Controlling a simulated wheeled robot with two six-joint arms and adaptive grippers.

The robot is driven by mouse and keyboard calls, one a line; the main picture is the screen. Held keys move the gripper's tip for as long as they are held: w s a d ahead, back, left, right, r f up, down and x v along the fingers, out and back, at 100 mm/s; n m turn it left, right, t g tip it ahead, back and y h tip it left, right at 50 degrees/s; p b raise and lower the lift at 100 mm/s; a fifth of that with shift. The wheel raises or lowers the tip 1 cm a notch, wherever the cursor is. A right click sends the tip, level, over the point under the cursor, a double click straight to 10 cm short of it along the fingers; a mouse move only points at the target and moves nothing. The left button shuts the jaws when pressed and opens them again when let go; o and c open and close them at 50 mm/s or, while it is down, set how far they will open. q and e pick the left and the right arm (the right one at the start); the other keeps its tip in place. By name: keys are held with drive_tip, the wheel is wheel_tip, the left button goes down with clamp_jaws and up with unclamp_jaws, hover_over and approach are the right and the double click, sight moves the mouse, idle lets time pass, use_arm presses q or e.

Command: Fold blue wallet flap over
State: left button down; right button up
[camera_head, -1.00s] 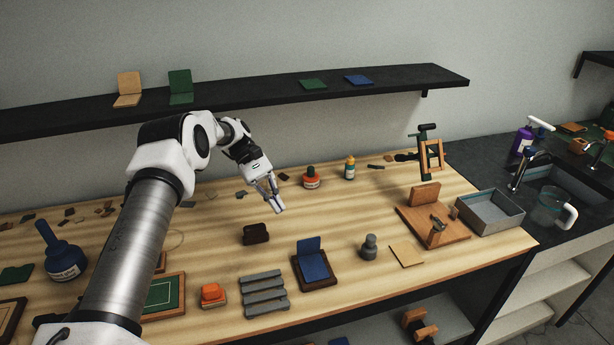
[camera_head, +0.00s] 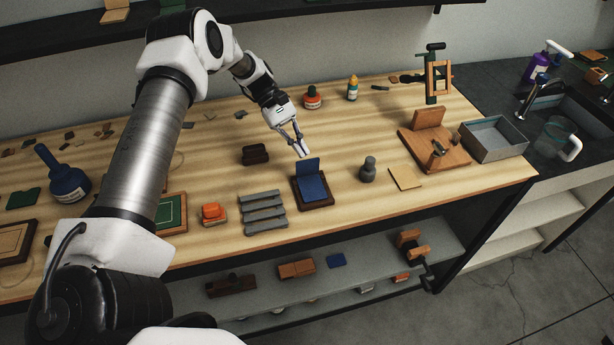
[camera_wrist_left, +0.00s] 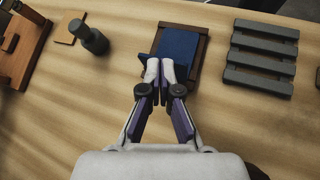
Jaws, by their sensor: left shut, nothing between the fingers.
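The blue wallet (camera_head: 313,187) lies in a dark brown wooden tray (camera_head: 319,205) on the workbench. Its flap (camera_head: 309,168) stands up at the back edge. In the left wrist view the blue wallet (camera_wrist_left: 178,44) and its tray (camera_wrist_left: 200,57) are just beyond the fingertips. My left gripper (camera_head: 302,151) is shut and empty, right behind the upright flap. It also shows in the left wrist view (camera_wrist_left: 167,70), with its tips overlapping the flap's edge; whether they touch I cannot tell. My right gripper is not in view.
A grey slatted rack (camera_head: 263,212) stands left of the tray, and a dark brown block (camera_head: 255,154) behind it. A grey stamp-like piece (camera_head: 368,170) and a tan card (camera_head: 405,178) are to the right. An orange-brown wooden press (camera_head: 434,150) stands farther right.

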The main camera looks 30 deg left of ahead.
use_arm(q)
drive_tip(key=shift+d, duration=0.15)
drive_tip(key=shift+s+d+f+p, duration=0.15)
drive_tip(key=shift+s+d+p, duration=0.2)
drive_tip(key=shift+p, duration=0.2)
drive_tip(key=shift+s+d, duration=0.3)
drive_tip(key=shift+d, duration=0.05)
drive_tip(key=shift+f, duration=0.15)
drive_tip(key=shift+s+d+f+p, duration=0.3)
drive_tip(key=shift+s+d, duration=0.3)
drive_tip(key=shift+d, duration=0.1)
drive_tip(key=shift+f, duration=0.15)
